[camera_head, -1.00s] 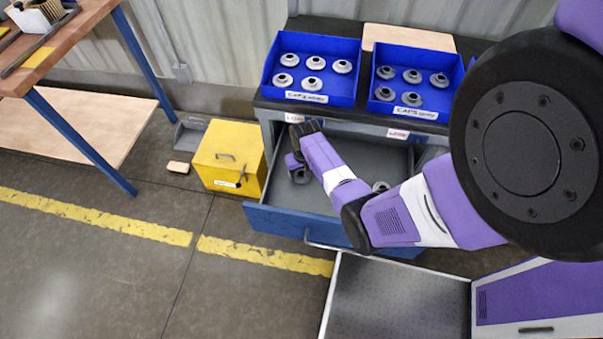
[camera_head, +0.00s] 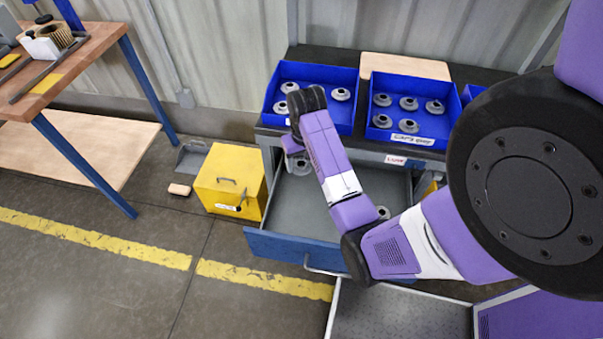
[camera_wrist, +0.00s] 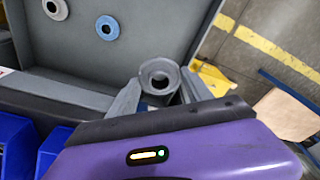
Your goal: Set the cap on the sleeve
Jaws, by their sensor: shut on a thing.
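My gripper (camera_head: 296,150) is over the open drawer's left part, pointing down. In the wrist view my gripper (camera_wrist: 161,92) is shut on a grey cap (camera_wrist: 160,72), a ring with a dark central hole. The cap sits between the two grey fingers. Two more caps lie on the drawer floor in the wrist view: a plain grey one (camera_wrist: 55,9) and one with a bluish ring (camera_wrist: 107,28). On the workbench a ribbed tan cylinder (camera_head: 54,34) stands at a white block. I cannot tell which thing is the sleeve.
The blue-fronted drawer (camera_head: 290,248) is pulled out below the counter. Two blue bins (camera_head: 345,118) (camera_head: 425,136) of grey caps stand on it. A yellow box (camera_head: 226,182) is on the floor left of the drawer. The wooden workbench (camera_head: 85,55) is at far left, with clear floor in front.

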